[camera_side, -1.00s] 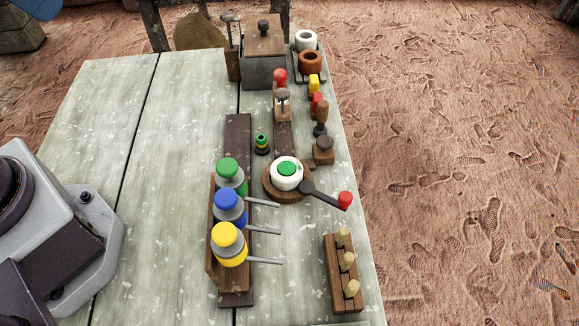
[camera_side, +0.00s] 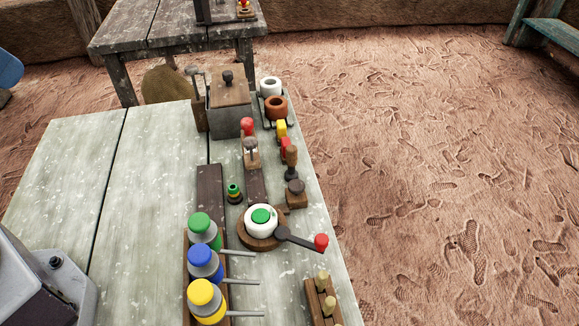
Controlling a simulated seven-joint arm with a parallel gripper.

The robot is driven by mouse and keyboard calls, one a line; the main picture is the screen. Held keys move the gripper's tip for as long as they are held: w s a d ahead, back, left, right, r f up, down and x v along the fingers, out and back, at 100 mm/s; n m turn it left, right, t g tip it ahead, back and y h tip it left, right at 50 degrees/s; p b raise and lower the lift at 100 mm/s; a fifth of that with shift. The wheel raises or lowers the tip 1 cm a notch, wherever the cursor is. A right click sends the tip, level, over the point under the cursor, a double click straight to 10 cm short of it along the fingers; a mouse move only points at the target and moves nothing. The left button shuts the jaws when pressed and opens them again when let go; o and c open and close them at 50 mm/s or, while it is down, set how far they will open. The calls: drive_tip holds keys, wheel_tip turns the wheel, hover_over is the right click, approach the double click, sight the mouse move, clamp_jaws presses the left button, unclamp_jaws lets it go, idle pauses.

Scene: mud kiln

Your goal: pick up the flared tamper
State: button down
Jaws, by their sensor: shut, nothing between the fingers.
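A small tamper-like tool (camera_side: 291,160), with a brown handle and a dark foot, stands upright near the right edge of the table (camera_side: 72,170). It may be the flared tamper; its shape is too small to tell for sure. Just in front of it is a wooden block with a dark round knob (camera_side: 295,190). My gripper is not in view, so its place relative to the tool does not show.
Red and yellow pieces (camera_side: 283,136) stand close behind the tool. A lidded box (camera_side: 230,118) is at the back. A round wooden base (camera_side: 258,240) with a red-knobbed lever (camera_side: 321,242) and a row of colored-capped bottles (camera_side: 204,262) stand in front. The table's left side is clear.

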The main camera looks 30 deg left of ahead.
idle(0.4)
drive_tip(key=c, duration=0.9)
unclamp_jaws()
drive_tip(key=shift+o, duration=0.2)
